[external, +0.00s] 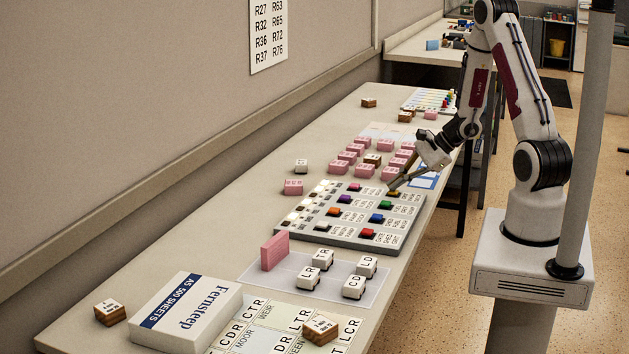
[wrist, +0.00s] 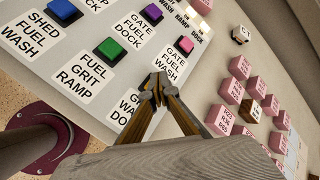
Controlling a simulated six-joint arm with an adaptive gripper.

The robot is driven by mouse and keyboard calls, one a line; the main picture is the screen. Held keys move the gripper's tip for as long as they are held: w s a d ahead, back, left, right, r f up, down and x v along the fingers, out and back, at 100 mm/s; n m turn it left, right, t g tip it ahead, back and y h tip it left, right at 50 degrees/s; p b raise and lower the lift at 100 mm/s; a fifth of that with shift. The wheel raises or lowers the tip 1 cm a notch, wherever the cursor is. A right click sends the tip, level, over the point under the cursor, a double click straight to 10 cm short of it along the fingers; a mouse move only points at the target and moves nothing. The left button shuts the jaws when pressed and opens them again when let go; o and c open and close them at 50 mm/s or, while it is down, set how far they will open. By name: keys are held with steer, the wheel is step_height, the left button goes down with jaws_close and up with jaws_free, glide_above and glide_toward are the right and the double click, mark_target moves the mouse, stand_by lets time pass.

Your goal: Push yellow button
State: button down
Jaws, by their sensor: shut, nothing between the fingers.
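The button panel (external: 300,238) lies on the long table, with rows of coloured buttons and white labels. The yellow button (external: 392,194) is at the panel's far right corner, mostly covered by my fingertips in the external view. My gripper (external: 391,188) is shut and empty, pointing down at that corner. In the wrist view my gripper's fingertips (wrist: 156,86) meet over the panel and hide the yellow button, partly covering a label beside it. I cannot tell whether the tips touch the button.
The green button (wrist: 110,48) and pink button (wrist: 186,44) are beside my fingertips. A purple button (wrist: 152,13) and a blue button (wrist: 64,10) are farther off. Several pink blocks (wrist: 240,67) stand beyond the panel. A paper pack (external: 185,312) lies near the table's front.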

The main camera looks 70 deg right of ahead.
mark_target(397, 193)
steer(key=shift+r, duration=0.6)
stand_by(0.3)
steer(key=shift+r, duration=2.9)
steer(key=shift+s+a+f, duration=0.15)
steer(key=shift+s+a, duration=0.05)
steer(key=shift+a, duration=0.35)
steer(key=s+a+r+n+g+y, duration=0.1)
steer(key=s+a+r+n+g, duration=0.2)
steer(key=s+a+n, duration=0.3)
steer(key=s+a+r+n+g+y, duration=0.1)
steer(key=s+a+r+n+g, duration=0.25)
steer(key=a+n, duration=0.35)
steer(key=s+a+r+n+t+h, duration=0.3)
steer(key=s+a+r+n+h, duration=0.1)
steer(key=s+a+r+n, duration=0.3)
steer(key=shift+s+a+r+n, duration=0.35)
steer(key=shift+a+r+n, duration=0.85)
steer(key=shift+r+n, duration=1.2)
